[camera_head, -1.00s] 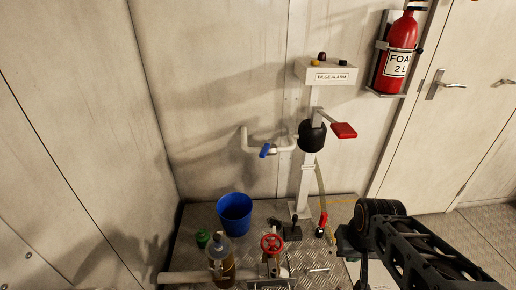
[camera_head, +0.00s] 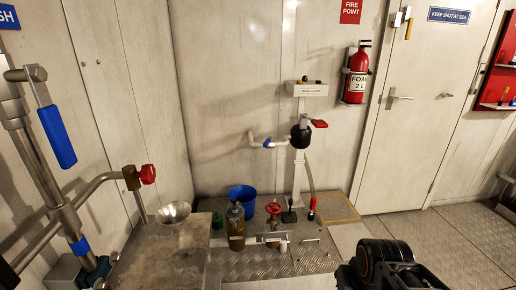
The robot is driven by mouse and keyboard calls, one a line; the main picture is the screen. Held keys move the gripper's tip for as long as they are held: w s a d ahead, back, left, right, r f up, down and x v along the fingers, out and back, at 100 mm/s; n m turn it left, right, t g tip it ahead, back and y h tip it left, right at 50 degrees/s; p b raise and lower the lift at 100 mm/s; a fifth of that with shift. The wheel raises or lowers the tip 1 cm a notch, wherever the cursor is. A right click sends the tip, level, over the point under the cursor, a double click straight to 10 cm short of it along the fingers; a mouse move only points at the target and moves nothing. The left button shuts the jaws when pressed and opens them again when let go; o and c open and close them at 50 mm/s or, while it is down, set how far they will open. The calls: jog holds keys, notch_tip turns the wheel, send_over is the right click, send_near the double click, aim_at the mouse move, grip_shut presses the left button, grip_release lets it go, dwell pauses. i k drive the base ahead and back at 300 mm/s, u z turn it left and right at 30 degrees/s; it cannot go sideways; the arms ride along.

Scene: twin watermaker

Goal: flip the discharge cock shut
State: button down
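A small blue-handled cock (camera_head: 267,143) sits on the white pipe (camera_head: 256,138) that runs left from the black pump body (camera_head: 300,137) on the far wall. Its blue handle is small here, and I cannot tell its exact angle against the pipe. A larger blue lever (camera_head: 56,137) hangs slanting down from a metal pipe in the left foreground. No label shows which one is the discharge cock. Part of my dark arm shows at the bottom right, far from both. My gripper's fingers are not visible.
A worktop (camera_head: 165,262) with a funnel (camera_head: 174,212) and red-handled tap (camera_head: 147,174) stands left front. A blue bucket (camera_head: 241,198), brown bottle (camera_head: 236,228) and red valve wheel (camera_head: 273,208) stand below the pump. The floor at right (camera_head: 450,240) is clear.

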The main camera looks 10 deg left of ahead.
aim_at(266, 144)
jog(key=u, duration=0.55)
jog(key=i, duration=0.45)
jog(key=u, duration=0.3)
